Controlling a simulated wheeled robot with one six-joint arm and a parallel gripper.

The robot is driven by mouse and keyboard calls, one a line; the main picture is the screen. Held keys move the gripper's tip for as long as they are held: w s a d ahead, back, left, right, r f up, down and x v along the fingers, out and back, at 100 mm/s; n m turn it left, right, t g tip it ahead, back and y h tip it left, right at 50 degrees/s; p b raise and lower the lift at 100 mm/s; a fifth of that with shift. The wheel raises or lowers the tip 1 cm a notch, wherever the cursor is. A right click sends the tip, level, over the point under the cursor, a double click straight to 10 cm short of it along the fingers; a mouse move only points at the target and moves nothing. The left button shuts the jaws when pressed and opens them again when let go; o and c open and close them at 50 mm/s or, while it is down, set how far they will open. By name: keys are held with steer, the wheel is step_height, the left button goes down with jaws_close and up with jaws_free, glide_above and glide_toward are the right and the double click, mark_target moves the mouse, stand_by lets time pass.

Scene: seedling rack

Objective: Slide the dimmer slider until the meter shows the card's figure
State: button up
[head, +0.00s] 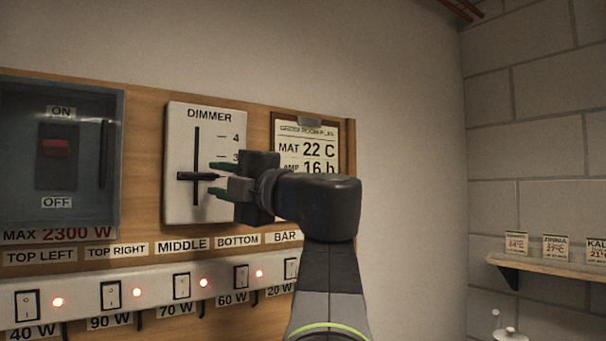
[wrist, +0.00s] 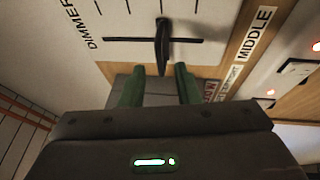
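The dimmer panel (head: 180,205) is a white plate with a vertical slot and a scale; 4 and 3 show, lower marks are hidden by my gripper. Its black slider knob (head: 196,177) sits around or below the slot's middle. In the wrist view the knob (wrist: 163,40) sticks out towards me. No meter shows.
A switch box with a red ON/OFF switch (head: 56,148) is left of the dimmer, labelled MAX 2300 W. Below runs a strip of rocker switches (head: 111,296) with lit red lamps. A small shelf (head: 550,271) with plant cards is on the right wall.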

mark_target(205, 176)
steer(key=shift+p+x, duration=0.3)
steer(key=shift+x, duration=2.25)
jaws_close()
